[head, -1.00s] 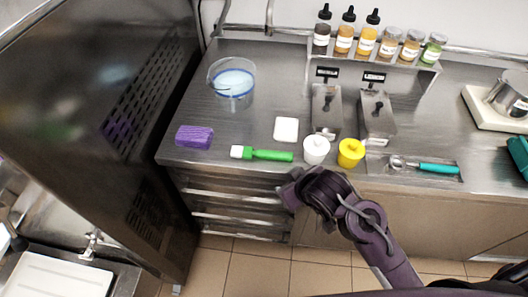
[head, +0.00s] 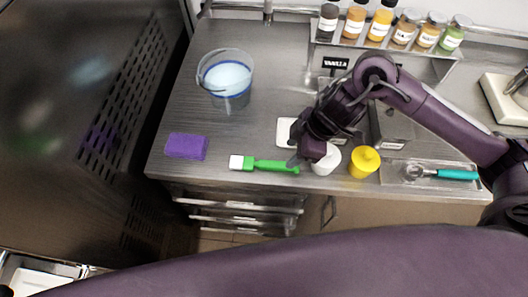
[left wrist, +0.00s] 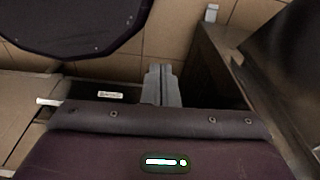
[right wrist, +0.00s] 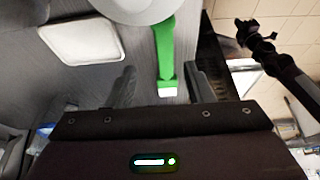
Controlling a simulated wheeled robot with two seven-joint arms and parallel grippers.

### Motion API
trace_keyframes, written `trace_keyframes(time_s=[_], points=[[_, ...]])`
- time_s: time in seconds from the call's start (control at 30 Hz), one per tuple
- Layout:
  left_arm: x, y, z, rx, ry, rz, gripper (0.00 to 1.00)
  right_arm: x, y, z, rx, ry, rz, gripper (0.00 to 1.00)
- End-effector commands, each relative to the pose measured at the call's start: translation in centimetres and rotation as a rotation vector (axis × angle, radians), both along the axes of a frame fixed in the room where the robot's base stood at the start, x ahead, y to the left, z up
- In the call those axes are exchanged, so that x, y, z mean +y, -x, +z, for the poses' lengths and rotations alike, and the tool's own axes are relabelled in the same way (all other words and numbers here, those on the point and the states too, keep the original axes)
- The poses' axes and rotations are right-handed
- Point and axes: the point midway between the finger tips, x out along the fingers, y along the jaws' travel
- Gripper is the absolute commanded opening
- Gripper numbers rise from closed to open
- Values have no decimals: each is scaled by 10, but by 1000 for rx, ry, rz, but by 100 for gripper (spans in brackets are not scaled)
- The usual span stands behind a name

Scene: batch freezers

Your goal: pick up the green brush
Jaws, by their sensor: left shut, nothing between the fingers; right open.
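The green brush (head: 270,165) lies flat near the counter's front edge, its white head (head: 237,162) to the left. My right gripper (head: 301,158) is over the handle's right end, beside the white jar (head: 326,162). In the right wrist view the green brush (right wrist: 165,50) runs lengthwise, its white end appearing between the open fingers of the right gripper (right wrist: 162,86). The fingers are not closed on it; their height above it is unclear. My left gripper (left wrist: 162,84) is shut and empty in the left wrist view, over the tiled floor, and out of the head view.
A white square dish (head: 288,130) lies just behind the brush, partly hidden by my right arm. A yellow jar (head: 364,161) stands right of the white jar. A purple sponge (head: 186,146) and a bucket of blue-white liquid (head: 226,78) are at left. A tray holds a teal-handled scoop (head: 455,174).

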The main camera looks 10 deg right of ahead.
Motion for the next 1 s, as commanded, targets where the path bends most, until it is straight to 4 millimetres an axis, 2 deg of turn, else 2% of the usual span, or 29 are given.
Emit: trace_keyframes(time_s=[0.1, 0.2, 0.27, 0.37, 0.6, 0.77, 1.0], points=[[2, 37, -1, 52, -4, 0, 0, 7, 0, -13, 3, -1, 0, 47], [3, 61, 2, 89, -7, -1, 0, 14, -2, -21, 2, -2, 0, 47], [3, 69, 5, 99, -7, -2, 0, 19, -4, -29, 2, -3, 0, 47], [3, 66, 7, 94, -6, -3, 0, 26, -6, -44, 2, -2, 0, 47], [-1, 20, 12, 27, 0, -3, 0, 31, -8, -58, -3, 0, 1, 47], [0, 21, 11, 30, -1, -3, 0, 31, -8, -58, -4, -1, 1, 46], [1, 44, 9, 62, -3, -3, 0, 31, -8, -58, -4, -1, 1, 15]])
